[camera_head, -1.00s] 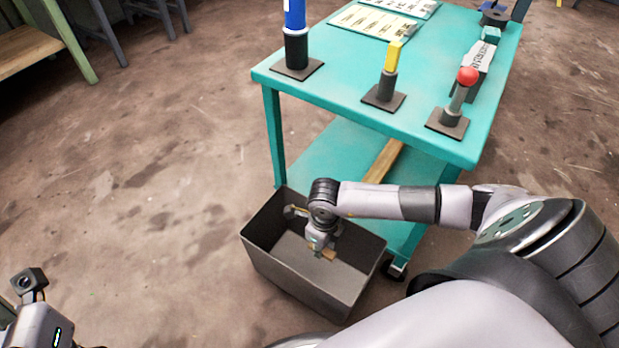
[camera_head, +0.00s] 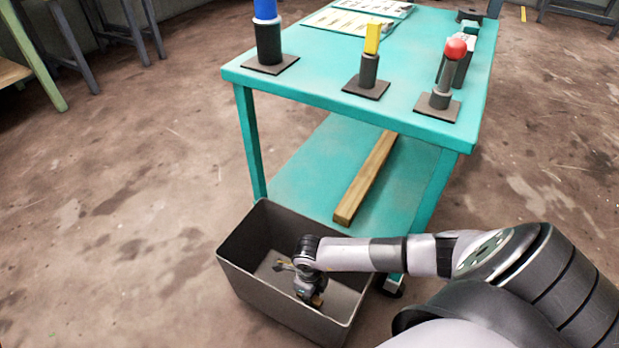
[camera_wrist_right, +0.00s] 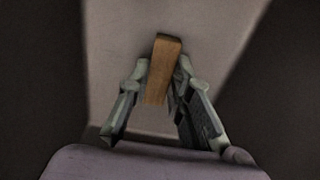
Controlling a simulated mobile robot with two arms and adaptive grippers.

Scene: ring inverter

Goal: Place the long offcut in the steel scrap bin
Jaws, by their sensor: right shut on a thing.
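A dark grey open bin (camera_head: 262,297), taken as the steel scrap bin, stands on the floor in front of the cart. My right gripper (camera_head: 316,298) reaches down inside it and is shut on a wooden offcut. In the right wrist view, the brown offcut (camera_wrist_right: 162,68) sits between the two fingers of the right gripper (camera_wrist_right: 163,90), with the pale bin floor beyond it. I cannot tell whether the offcut touches the bin floor. A long wooden bar (camera_head: 366,180) lies on the cart's lower shelf. My left gripper is out of view.
The teal cart (camera_head: 345,100) stands right behind the bin. Its top holds a blue-topped post (camera_head: 268,40), a yellow-topped post (camera_head: 370,62) and a red-knobbed post (camera_head: 446,78).

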